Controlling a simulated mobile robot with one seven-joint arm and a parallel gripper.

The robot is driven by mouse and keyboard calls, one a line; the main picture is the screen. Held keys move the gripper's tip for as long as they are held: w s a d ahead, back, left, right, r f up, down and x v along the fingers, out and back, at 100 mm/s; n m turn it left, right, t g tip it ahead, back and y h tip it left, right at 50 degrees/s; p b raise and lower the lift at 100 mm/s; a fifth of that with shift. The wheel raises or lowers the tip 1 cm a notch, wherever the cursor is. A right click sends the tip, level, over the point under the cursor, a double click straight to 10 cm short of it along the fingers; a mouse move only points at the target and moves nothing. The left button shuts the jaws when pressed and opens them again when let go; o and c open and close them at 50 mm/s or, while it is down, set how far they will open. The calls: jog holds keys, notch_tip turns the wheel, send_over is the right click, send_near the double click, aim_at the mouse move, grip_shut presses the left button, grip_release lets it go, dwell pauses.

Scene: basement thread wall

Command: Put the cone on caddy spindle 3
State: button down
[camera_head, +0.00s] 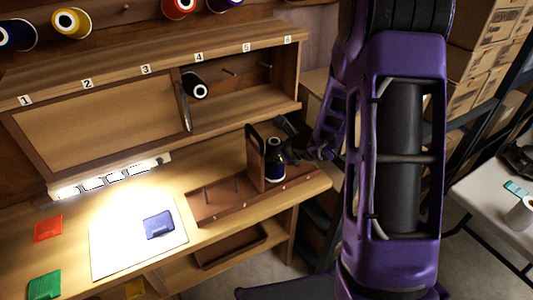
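A dark navy cone (275,161) with a pale ring on top stands upright at the right part of the wooden caddy (216,211), just right of its upright handle board (256,150). Whether it sits on a spindle or is held just above the caddy is unclear. Bare spindles (206,195) show left of the board. My gripper (292,146) reaches in from the right beside the cone. Its fingers are dark and partly hidden, so I cannot see whether they grip the cone. The caddy's numbers are too small to read.
A numbered shelf (150,82) behind holds a black cone (195,86) on a peg below number 4. Several cones hang above it. Left on the bench (115,205) lie a white sheet (120,247) and red (47,229), green (44,286) and blue (159,225) pieces.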

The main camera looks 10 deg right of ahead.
jog(key=shift+f+b, duration=0.25)
jog(key=shift+b, duration=0.15)
jog(key=shift+f, duration=0.1)
jog(key=shift+c, duration=0.3)
grip_release()
jog(key=p+v, duration=0.3)
jog(key=v, duration=1.4)
